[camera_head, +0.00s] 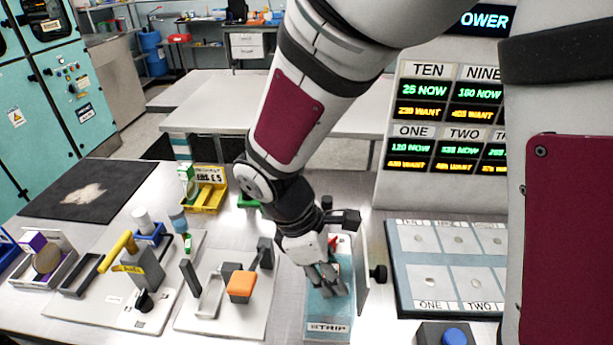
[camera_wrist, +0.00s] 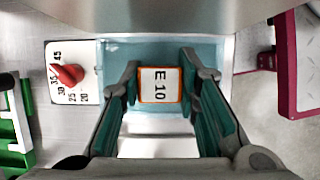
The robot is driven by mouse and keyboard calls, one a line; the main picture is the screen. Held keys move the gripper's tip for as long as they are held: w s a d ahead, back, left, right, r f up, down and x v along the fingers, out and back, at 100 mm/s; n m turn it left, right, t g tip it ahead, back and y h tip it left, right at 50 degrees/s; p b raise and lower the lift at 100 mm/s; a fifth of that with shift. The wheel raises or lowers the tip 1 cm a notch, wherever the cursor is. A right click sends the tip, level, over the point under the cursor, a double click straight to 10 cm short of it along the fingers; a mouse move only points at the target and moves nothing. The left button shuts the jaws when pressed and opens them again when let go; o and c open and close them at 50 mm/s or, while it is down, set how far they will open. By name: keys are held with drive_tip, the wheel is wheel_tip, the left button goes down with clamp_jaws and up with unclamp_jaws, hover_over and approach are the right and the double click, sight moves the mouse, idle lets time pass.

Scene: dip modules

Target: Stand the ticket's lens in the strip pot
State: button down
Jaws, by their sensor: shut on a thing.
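The strip pot is a teal, open vessel with a STRIP label (camera_head: 328,327) on its front, right of centre on the bench in the head view. My gripper (camera_head: 330,288) is down over it, pointing into it. In the wrist view my gripper (camera_wrist: 160,88) has its two fingers shut on a small square piece with an orange rim, marked "E 10" (camera_wrist: 159,78); I take it for the lens. The pot's teal inside (camera_wrist: 158,50) shows around it. I cannot tell whether the piece touches the pot's floor. The ticket I cannot identify for sure.
A red pointer knob (camera_wrist: 68,75) on a numbered plate is beside the pot. Left of it stand a white board with an orange-topped block (camera_head: 241,287) and a yellow holder with a card (camera_head: 208,190). A plate with labelled places (camera_head: 450,262) lies to the right.

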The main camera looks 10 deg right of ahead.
drive_tip(key=shift+f, duration=0.3)
drive_tip(key=shift+f, duration=0.1)
drive_tip(key=c, duration=1.2)
unclamp_jaws()
drive_tip(key=s+v, duration=0.1)
drive_tip(key=v, duration=1.1)
drive_tip(key=shift+s+d+r+m+t+y, duration=0.75)
drive_tip(key=shift+s+d+r+m+t, duration=0.4)
drive_tip(key=shift+d+m, duration=1.5)
drive_tip(key=shift+s+d+r+m+t+y, duration=0.85)
drive_tip(key=shift+s+d+r+m, duration=0.6)
drive_tip(key=shift+d+m, duration=1.15)
drive_tip(key=shift+s+d+r+m+t+y, duration=0.7)
drive_tip(key=shift+s+d+r+m+t, duration=0.6)
drive_tip(key=shift+d+m, duration=1.3)
